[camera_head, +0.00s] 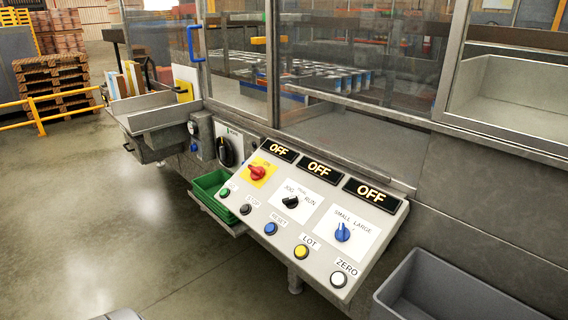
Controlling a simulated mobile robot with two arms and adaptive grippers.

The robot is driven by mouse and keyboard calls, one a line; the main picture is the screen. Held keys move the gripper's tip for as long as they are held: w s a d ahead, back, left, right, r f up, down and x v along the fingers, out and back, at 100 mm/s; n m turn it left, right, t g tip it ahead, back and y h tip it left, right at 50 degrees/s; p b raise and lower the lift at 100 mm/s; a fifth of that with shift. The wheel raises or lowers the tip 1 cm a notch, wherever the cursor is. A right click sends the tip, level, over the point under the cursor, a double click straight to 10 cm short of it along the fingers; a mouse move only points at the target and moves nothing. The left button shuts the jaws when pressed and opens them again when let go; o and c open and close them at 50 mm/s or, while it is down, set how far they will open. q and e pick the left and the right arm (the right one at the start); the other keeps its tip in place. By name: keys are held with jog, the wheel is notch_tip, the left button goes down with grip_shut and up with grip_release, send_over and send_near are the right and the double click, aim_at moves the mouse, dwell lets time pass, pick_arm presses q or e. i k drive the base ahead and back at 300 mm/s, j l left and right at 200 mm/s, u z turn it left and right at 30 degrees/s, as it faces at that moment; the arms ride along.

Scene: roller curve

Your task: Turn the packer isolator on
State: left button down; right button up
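A sloped control panel (318,238) stands on the front of the machine. Its red rotary knob (258,173) sits on a yellow plate at the upper left, under a display reading OFF (279,150). Beside it are a black selector (290,202) marked JOG and RUN and a blue selector (342,232) marked SMALL and LARGE, each under its own OFF display. A separate black rotary handle (224,151) is on a white plate left of the panel. I cannot tell which of these is the packer isolator. Neither gripper is in view.
Several push buttons line the panel's lower edge, from a green one (225,192) to a white one (338,280). A green bin (209,184) sits left of the panel, a grey bin (405,275) at lower right. Glass guards rise behind. Floor at left is open.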

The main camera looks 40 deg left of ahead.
aim_at(257, 173)
jog(key=u, duration=1.65)
